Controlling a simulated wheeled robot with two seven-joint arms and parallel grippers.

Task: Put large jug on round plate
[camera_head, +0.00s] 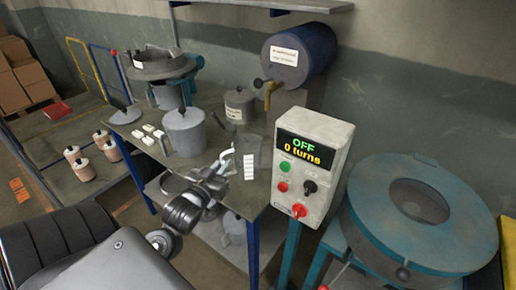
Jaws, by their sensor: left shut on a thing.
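A large grey metal jug (186,134) with a dark knob on top stands upright on the workbench. A flat round grey plate (126,116) lies at the bench's left edge, apart from the jug. My left gripper (222,167) is in front of and to the right of the jug in the picture. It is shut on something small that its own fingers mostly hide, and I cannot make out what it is. My right gripper is out of view.
A labelled grey pot (240,104) stands behind the jug. A control box (308,165) reading OFF and a blue round machine (359,222) stand at right. A blue barrel (313,49) is behind.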

